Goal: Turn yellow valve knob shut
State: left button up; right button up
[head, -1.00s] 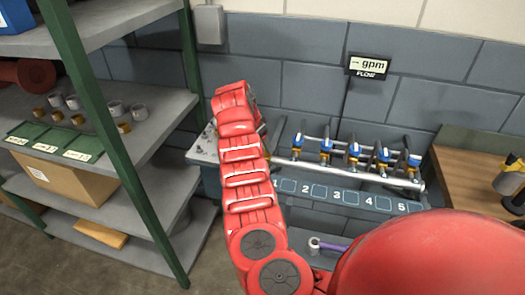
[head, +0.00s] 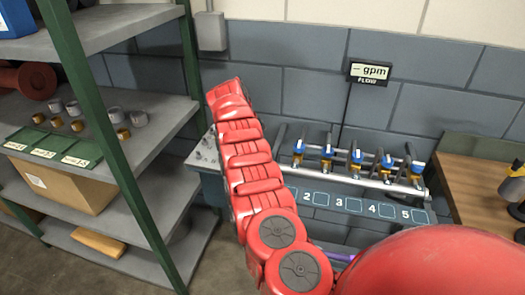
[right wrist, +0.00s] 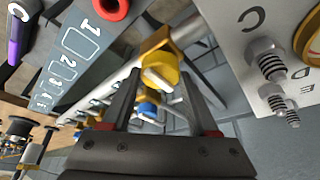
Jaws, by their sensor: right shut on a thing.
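The yellow valve knob (right wrist: 161,72) sits at the near end of a pipe in the right wrist view, with a pale bar across its face. My right gripper (right wrist: 160,84) has its two dark fingers on either side of it, shut on it. In the head view my red right arm hides this knob and the gripper. The row of blue-handled valves (head: 357,158) runs along the pipe behind a numbered ledge (head: 350,203). My left gripper is in neither view.
A flow sign (head: 369,73) stands behind the valves. A grey panel (right wrist: 240,50) with ribbed fittings is close on the right in the wrist view. A shelf rack (head: 150,110) stands left, a wooden bench (head: 475,195) right. A purple-handled tool (right wrist: 14,45) lies near the ledge.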

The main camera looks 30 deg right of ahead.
jog(key=o, duration=1.4)
jog(key=p+v, duration=0.5)
jog(key=v, duration=1.2)
jog(key=shift+r, duration=0.2)
